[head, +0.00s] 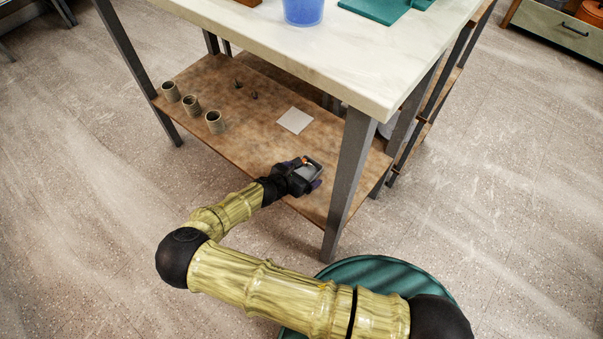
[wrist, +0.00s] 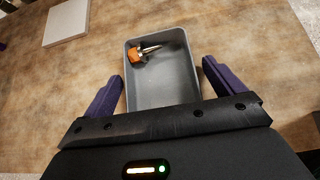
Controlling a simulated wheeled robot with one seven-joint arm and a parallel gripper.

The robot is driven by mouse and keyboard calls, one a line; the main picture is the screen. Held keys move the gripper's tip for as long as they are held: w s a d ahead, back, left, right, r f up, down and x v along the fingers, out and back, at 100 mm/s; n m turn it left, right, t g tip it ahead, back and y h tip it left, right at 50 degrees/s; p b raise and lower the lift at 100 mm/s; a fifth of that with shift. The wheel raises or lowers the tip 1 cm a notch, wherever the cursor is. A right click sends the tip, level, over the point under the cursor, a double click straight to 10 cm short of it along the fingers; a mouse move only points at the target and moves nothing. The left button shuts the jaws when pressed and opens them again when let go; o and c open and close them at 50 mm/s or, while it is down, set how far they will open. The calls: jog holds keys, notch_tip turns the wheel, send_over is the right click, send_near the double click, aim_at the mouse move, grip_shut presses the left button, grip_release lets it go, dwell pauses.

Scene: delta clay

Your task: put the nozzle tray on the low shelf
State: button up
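The nozzle tray (wrist: 162,88) is a small grey rectangular tray with an orange and metal nozzle (wrist: 143,52) lying in its far end. It appears to rest on the brown low shelf (head: 245,135), near the shelf's front edge; in the head view the tray (head: 311,171) is partly covered by my gripper. My gripper (wrist: 163,70) is open, with one purple finger on each side of the tray and a narrow gap showing at both sides. In the head view my gripper (head: 309,174) reaches in under the tabletop from the front.
A pale square plate (head: 295,120) lies on the shelf beyond the tray. Several ribbed cups (head: 191,105) and small dark items (head: 246,90) stand farther left. A dark table leg (head: 349,180) rises right of my gripper. The marble tabletop (head: 370,55) overhangs the shelf.

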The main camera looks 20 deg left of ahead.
jog(key=shift+r, duration=0.1)
jog(key=shift+s+a+r, duration=0.1)
jog(key=shift+s+r, duration=0.15)
jog(key=p+v, duration=0.4)
jog(key=v, duration=0.6)
jog(key=shift+r+p, duration=0.15)
jog(key=shift+p, duration=0.15)
jog(key=shift+s+a+r, duration=0.2)
jog(key=shift+s+r, duration=0.05)
jog(key=shift+s, duration=0.25)
jog(key=shift+d, duration=0.1)
